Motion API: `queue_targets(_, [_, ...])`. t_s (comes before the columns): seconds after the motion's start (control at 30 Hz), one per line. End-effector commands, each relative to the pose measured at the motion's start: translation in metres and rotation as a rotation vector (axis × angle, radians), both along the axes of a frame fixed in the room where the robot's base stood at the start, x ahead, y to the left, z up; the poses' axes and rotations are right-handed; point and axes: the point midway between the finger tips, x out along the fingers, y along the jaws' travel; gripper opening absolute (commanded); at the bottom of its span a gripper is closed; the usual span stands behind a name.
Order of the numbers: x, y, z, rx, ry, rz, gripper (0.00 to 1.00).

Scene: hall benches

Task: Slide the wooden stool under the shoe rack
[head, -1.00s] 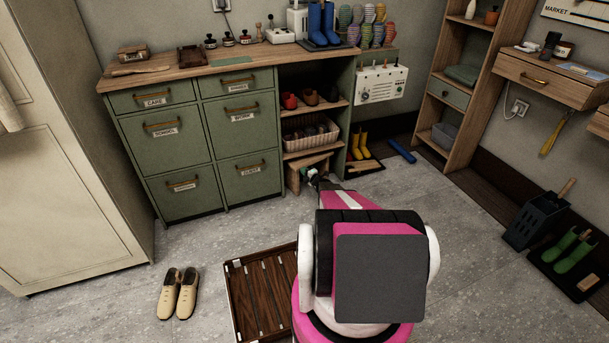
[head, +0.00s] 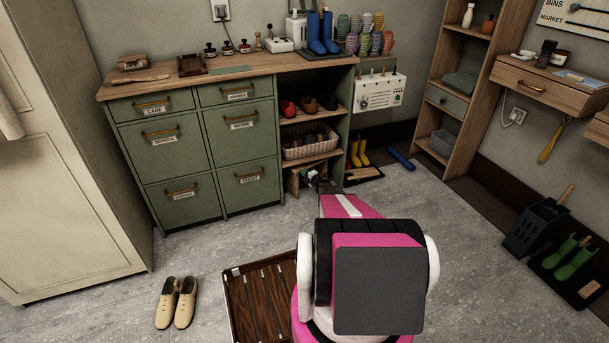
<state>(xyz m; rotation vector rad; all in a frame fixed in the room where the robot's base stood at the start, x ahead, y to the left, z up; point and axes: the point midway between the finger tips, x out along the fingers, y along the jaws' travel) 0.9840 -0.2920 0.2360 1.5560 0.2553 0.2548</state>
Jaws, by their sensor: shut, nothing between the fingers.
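The wooden stool (head: 294,181) stands on the floor at the foot of the shoe rack (head: 311,158), in the open bay below its lowest shelf. One leg shows on the left; the rest is shaded or hidden behind my gripper. My gripper (head: 311,176) is shut and empty, low at the front of the stool. It looks close against the stool, but I cannot tell whether they touch. My arm reaches forward from the bottom of the view.
Green drawers (head: 185,150) adjoin the rack on the left. Yellow boots (head: 359,152) on a tray stand to its right. A slatted wooden mat (head: 262,300) and beige shoes (head: 176,303) lie nearer. The grey floor between is clear.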

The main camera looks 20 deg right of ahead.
Motion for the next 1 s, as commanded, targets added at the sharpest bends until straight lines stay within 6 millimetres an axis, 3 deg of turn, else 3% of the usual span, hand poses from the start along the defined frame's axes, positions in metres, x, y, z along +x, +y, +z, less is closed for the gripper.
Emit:
queue_targets(0.23, [-0.013, 0.005, 0.001, 0.000, 0.000, 0.001, 0.00])
queue_targets(0.43, [-0.042, 0.016, 0.001, 0.001, 0.001, 0.003, 0.00])
queue_targets(0.8, [-0.112, -0.011, 0.001, 0.001, 0.001, 0.001, 0.00])
queue_targets(1.0, [-0.129, -0.018, 0.000, 0.000, 0.000, 0.003, 0.00])
